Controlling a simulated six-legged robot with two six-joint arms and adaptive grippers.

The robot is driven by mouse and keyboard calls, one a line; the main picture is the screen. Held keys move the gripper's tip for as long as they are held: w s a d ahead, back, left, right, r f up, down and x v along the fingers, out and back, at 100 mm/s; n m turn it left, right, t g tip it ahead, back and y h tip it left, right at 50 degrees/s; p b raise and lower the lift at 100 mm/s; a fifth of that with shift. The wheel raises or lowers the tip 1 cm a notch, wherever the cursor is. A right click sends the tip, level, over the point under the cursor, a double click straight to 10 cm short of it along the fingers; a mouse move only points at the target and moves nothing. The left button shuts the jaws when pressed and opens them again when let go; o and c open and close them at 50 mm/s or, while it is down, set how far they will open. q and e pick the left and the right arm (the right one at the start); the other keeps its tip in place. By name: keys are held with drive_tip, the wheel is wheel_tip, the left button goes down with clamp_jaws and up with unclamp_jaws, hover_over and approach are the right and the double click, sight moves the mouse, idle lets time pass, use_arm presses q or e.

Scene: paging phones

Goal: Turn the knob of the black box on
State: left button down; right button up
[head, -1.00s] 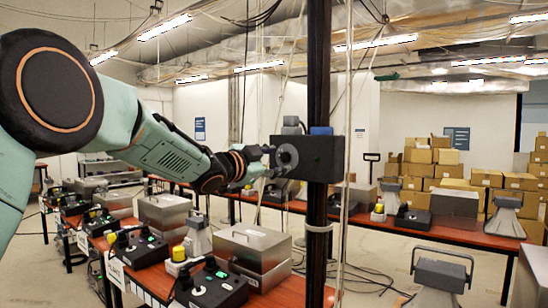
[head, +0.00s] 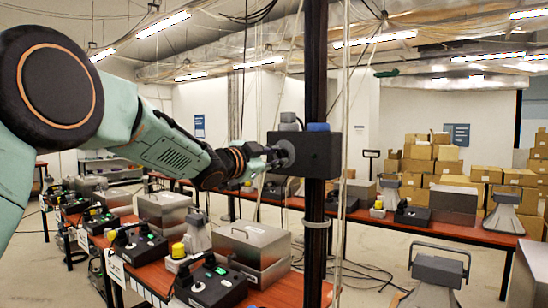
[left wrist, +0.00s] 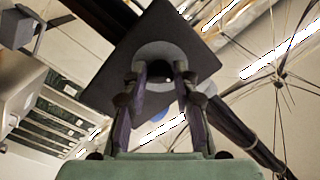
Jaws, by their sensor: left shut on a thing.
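The black box (head: 322,155) is fixed to a dark upright post at head height. Its round grey knob (head: 286,153) faces left, towards my left arm. My left gripper (head: 276,156) reaches in from the left and is shut on the knob. In the left wrist view, the two fingers of the gripper (left wrist: 160,70) lie on either side of the grey knob (left wrist: 160,50), with the dark face of the box (left wrist: 185,25) behind. The fingers partly hide the knob, so its turn angle cannot be told. My right gripper is not in view.
The dark post (head: 316,70) carries the box, and pale cables hang close beside it. Red-brown tables (head: 440,232) hold phones, metal cases and horn speakers. Cardboard boxes (head: 420,152) are stacked at the back right. A grey horn speaker (head: 438,272) stands at the lower right.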

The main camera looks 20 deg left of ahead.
use_arm(q)
drive_tip(key=m+b, duration=0.2)
drive_tip(key=m, duration=0.1)
drive_tip(key=shift+m, duration=0.3)
drive_tip(key=m+b, duration=0.1)
drive_tip(key=m, duration=0.2)
drive_tip(key=m+b, duration=0.2)
drive_tip(key=m, duration=0.1)
drive_tip(key=m+b, duration=0.2)
drive_tip(key=m, duration=0.2)
drive_tip(key=shift+r, duration=0.25)
drive_tip(key=shift+r+m+b, duration=0.1)
drive_tip(key=shift+m+b, duration=0.95)
drive_tip(key=shift+m, duration=1.05)
drive_tip(key=c, duration=1)
unclamp_jaws()
drive_tip(key=shift+d, duration=0.1)
drive_tip(key=shift+c, duration=0.2)
